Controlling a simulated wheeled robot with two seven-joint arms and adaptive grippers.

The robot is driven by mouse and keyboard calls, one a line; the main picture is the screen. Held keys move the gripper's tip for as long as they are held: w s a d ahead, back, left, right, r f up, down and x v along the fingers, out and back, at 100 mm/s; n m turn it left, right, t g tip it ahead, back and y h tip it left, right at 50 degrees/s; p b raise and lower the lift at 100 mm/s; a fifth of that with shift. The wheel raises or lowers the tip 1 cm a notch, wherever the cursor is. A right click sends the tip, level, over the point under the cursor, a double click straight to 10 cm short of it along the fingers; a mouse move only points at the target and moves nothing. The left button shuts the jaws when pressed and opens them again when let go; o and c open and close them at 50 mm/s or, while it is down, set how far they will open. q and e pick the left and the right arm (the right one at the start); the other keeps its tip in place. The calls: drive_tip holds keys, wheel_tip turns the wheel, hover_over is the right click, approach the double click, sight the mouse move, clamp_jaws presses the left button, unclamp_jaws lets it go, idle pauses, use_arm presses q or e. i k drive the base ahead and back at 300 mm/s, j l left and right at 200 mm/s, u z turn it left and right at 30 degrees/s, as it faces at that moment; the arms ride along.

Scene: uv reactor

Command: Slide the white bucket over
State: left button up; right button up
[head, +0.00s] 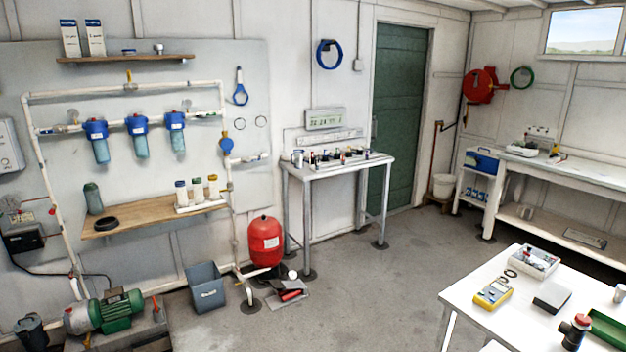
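Neither of my grippers is in the head view, so nothing of mine is seen near the bucket.
A tall grey table (340,166) with small bottles stands left of the door. A white table (520,316) with instruments fills the lower right. A grey bin (206,290) and a red tank (265,243) stand at left. The central floor (370,290) is clear.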

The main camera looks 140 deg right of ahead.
sight(444, 185)
drive_tip(key=z, duration=5.4)
drive_tip(key=i+j+u, duration=0.25)
drive_tip(key=i+u, duration=0.15)
drive_tip(key=i, duration=0.25)
drive_tip(key=i+u, duration=0.45)
drive_tip(key=i, duration=0.2)
drive_tip(key=i+l+u, duration=0.15)
drive_tip(key=i+u, duration=0.25)
drive_tip(key=i, duration=0.3)
drive_tip(key=i+z, duration=0.35)
drive_tip(key=i, duration=0.15)
drive_tip(key=i+j+z, duration=0.15)
drive_tip(key=i+z, duration=0.2)
drive_tip(key=i+j+z, duration=0.35)
drive_tip(key=i, duration=0.2)
drive_tip(key=i+l+z, duration=0.4)
drive_tip(key=i, duration=0.6)
drive_tip(key=i+z, duration=0.4)
drive_tip(key=i, duration=0.6)
drive_tip(key=i+z, duration=0.1)
drive_tip(key=i, duration=0.55)
drive_tip(key=i+j+z, duration=0.1)
drive_tip(key=i, duration=0.6)
drive_tip(key=i+j+z, duration=0.1)
drive_tip(key=i+j, duration=0.2)
drive_tip(key=i, duration=0.35)
